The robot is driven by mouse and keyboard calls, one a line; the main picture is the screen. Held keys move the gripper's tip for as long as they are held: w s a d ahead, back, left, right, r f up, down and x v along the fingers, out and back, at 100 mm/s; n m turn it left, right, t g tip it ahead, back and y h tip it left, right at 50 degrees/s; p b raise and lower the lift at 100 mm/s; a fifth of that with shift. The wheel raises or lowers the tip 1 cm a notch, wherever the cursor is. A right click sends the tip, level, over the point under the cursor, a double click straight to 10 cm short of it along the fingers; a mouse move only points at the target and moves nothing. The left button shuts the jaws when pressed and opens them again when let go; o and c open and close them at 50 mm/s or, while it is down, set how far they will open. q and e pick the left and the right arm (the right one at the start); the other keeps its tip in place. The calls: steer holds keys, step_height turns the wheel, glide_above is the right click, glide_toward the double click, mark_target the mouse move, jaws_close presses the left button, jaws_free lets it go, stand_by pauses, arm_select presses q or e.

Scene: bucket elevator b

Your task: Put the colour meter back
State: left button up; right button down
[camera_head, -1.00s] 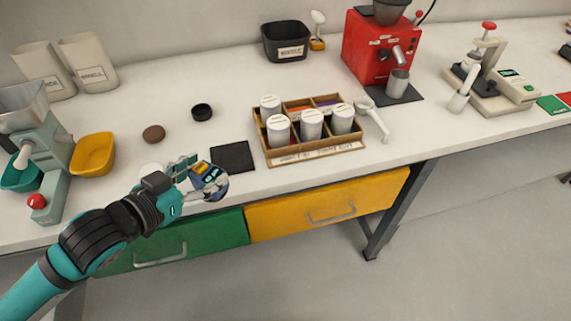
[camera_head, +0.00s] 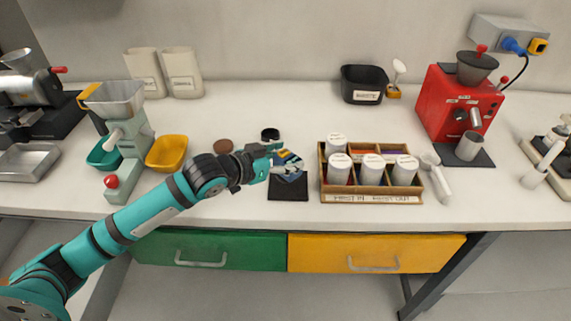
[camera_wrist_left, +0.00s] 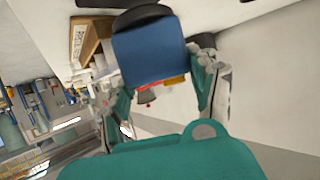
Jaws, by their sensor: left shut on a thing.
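The colour meter (camera_head: 287,163) is a small blue device with a yellow patch, held by my left gripper (camera_head: 272,162) above the back part of a black square mat (camera_head: 287,188). In the left wrist view the colour meter (camera_wrist_left: 150,52) is a blue block between the two fingers of my left gripper (camera_wrist_left: 155,80), which is shut on it. A gap between the meter and the mat is hard to judge. My right gripper is not in view.
A wooden box (camera_head: 371,198) with several white-lidded jars stands just right of the mat. A black round lid (camera_head: 270,134) and a brown disc (camera_head: 223,146) lie behind my arm. A yellow bowl (camera_head: 167,152) is to the left. Bare counter lies behind the mat.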

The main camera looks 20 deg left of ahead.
arm_select(q)
steer(key=shift+w, duration=0.35)
steer(key=shift+f, duration=0.2)
step_height(320, 180, down, 3)
steer(key=shift+r+p, duration=0.1)
steer(key=shift+p, duration=0.2)
steer(key=shift+f, duration=0.25)
steer(key=o, duration=1.7)
steer(key=shift+c, duration=0.2)
steer(key=shift+f, duration=0.1)
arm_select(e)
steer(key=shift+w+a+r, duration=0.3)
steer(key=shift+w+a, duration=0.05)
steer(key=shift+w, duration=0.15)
